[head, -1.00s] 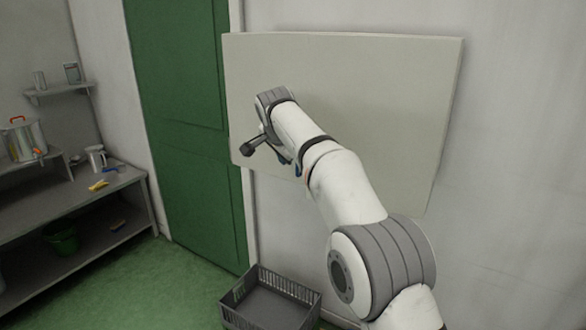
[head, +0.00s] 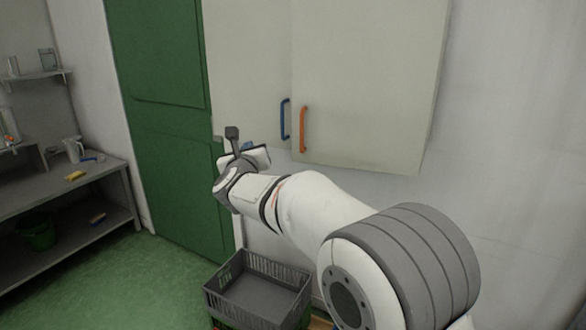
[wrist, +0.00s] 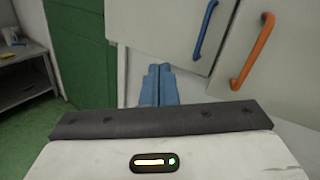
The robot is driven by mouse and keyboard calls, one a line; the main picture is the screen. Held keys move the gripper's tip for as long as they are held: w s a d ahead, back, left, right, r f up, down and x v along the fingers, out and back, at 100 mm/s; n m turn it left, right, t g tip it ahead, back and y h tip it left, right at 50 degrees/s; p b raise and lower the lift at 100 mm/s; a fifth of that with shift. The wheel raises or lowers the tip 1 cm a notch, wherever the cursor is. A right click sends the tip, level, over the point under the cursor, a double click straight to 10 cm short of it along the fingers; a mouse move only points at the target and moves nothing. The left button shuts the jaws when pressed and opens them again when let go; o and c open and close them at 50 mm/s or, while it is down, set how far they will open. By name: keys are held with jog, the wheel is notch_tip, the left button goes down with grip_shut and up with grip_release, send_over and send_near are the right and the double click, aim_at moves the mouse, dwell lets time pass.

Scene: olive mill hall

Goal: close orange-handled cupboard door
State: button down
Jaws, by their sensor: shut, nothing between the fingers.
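The orange-handled door (head: 370,80) is the right-hand door of a pale wall cupboard. Its orange handle (head: 303,130) is upright near its inner edge and also shows in the wrist view (wrist: 253,50). Its lower inner corner sits slightly below the neighbouring door's bottom edge, so it seems to stand a little proud; the gap is hard to judge. The left door (head: 245,70) has a blue handle (head: 285,118). My gripper (head: 247,146) is below and left of both handles, apart from them. Its blue fingers (wrist: 158,72) are together and empty.
A green door (head: 160,110) stands left of the cupboard. A workbench (head: 105,180) with a jug (head: 73,149) is at the left. The green floor between them is clear.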

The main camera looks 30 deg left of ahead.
aim_at(295, 148)
jog(key=d+f+m+t+h+b, duration=0.1)
jog(key=d+f+m+t+h, duration=0.1)
jog(key=d+f+m+h, duration=0.45)
jog(key=shift+y, duration=0.35)
jog(key=w+p, duration=0.1)
jog(key=w, duration=0.3)
jog(key=w+a+r+p, duration=0.1)
jog(key=w+p, duration=0.1)
jog(key=w, duration=0.3)
jog(key=w+p, duration=0.1)
jog(key=w, duration=0.3)
jog(key=shift+w+a+r+p, duration=0.15)
jog(key=shift+w+r+p, duration=0.1)
jog(key=shift+w+p, duration=0.1)
jog(key=shift+a, duration=0.1)
